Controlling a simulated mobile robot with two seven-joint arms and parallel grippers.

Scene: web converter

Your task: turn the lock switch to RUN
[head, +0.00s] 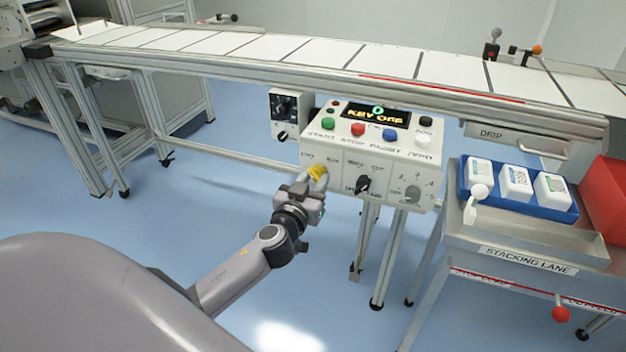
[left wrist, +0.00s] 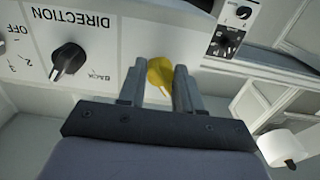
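The lock switch is a yellow knob (head: 318,172) at the left of the control box's front face. In the left wrist view the yellow knob (left wrist: 160,73) sits between my left gripper's two fingers. My left gripper (head: 312,183) reaches the box from below left. In the left wrist view, the left gripper's fingers (left wrist: 160,88) stand apart on either side of the knob's narrow handle, with a gap visible lower down. Contact with the knob is not clear. The switch's printed labels are partly hidden. My right gripper is not in view.
The control box (head: 433,170) has coloured buttons, an amber-lettered display (head: 375,115) and a black direction knob (head: 363,185). A dark-faced dial unit (head: 291,113) is behind left. A conveyor (head: 290,50) runs behind. A blue tray (head: 465,187) of white packs stands right.

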